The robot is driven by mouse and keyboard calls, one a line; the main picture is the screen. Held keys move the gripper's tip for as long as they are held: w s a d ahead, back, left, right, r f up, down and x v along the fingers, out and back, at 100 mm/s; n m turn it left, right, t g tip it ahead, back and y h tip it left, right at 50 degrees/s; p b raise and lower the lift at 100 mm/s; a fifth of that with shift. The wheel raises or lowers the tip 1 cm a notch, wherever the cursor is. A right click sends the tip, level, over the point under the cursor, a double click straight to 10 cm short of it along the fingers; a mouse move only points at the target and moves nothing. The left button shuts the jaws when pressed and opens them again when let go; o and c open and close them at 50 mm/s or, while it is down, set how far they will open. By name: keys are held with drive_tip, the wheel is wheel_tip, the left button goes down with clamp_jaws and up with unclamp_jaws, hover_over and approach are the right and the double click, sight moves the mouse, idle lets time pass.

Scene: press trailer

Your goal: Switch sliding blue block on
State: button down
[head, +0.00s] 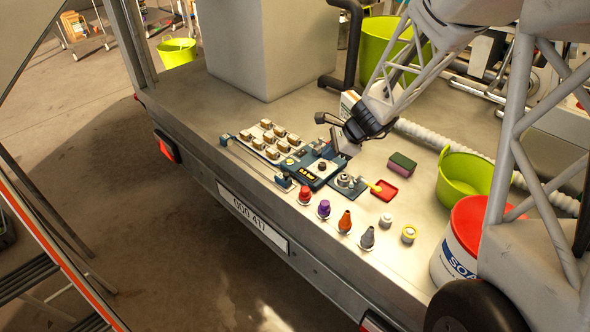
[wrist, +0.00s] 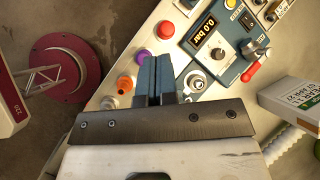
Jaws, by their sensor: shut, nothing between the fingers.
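A dark blue control panel (head: 318,172) with an amber display lies on the grey trailer deck. It also shows in the wrist view (wrist: 225,70), with the display reading 0.0 bar and a round dial. A thin rail (head: 255,162) with dark blue end pieces runs along the front of the panel group; I cannot tell which piece is the sliding blue block. My gripper (head: 343,143) is just above the back right side of the panel, shut and empty. In the wrist view my gripper (wrist: 156,72) has its blue-grey fingers together, hiding part of the deck beside the panel.
Several cream switches (head: 266,141) sit left of the display. Red (head: 305,195), purple (head: 323,208), orange (head: 345,221) and grey (head: 367,238) knobs line the front.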

sight(288, 177)
drive_tip(key=w+f+m, duration=0.4)
drive_tip(key=w+f, duration=0.3)
drive_tip(key=f, duration=0.2)
drive_tip(key=shift+f+m+t+y, duration=0.2)
drive_tip(key=shift+m+t+y, duration=0.2)
drive_tip(key=shift+f, duration=0.15)
drive_tip(key=x, duration=1.1)
drive_tip(key=shift+w+a+r, duration=0.2)
drive_tip(key=shift+a+r, duration=0.1)
drive_tip(key=shift+a, duration=0.15)
drive_tip(key=shift+w+a+f, duration=0.1)
drive_tip(key=shift+w+a, duration=0.05)
drive_tip(key=shift+a, duration=0.35)
drive_tip(key=shift+w+a+f, duration=0.1)
drive_tip(key=shift+w+a, duration=0.1)
drive_tip(key=shift+a, duration=0.35)
drive_tip(key=shift+w+a, duration=0.1)
drive_tip(key=w+a, duration=1.6)
drive_tip(key=shift+w+a, duration=0.2)
